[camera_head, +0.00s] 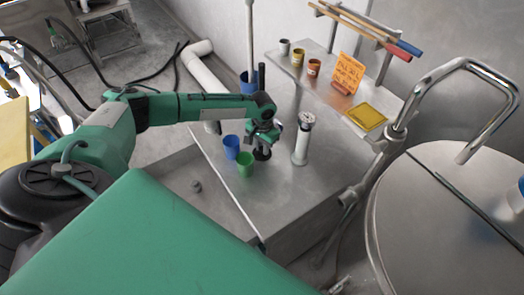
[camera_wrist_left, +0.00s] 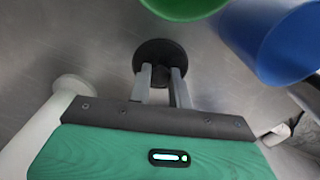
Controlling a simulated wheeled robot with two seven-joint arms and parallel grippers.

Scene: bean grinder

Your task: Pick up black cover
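The black cover (camera_wrist_left: 160,52) is a round dark disc with a knob, seen at the upper middle of the left wrist view. My left gripper (camera_wrist_left: 161,76) has its two grey fingers close together on either side of the knob, with the knob filling the gap. In the head view the left gripper (camera_head: 263,143) points down over the steel table, and the cover (camera_head: 262,154) shows as a dark disc at its tips. I cannot tell whether the cover touches the table. My right gripper is out of view.
A green cup (camera_head: 245,165) and a blue cup (camera_head: 231,147) stand close left of the left gripper. A silver-white grinder (camera_head: 302,140) stands close right. An orange sign (camera_head: 347,73) and a yellow tray (camera_head: 368,117) are farther back.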

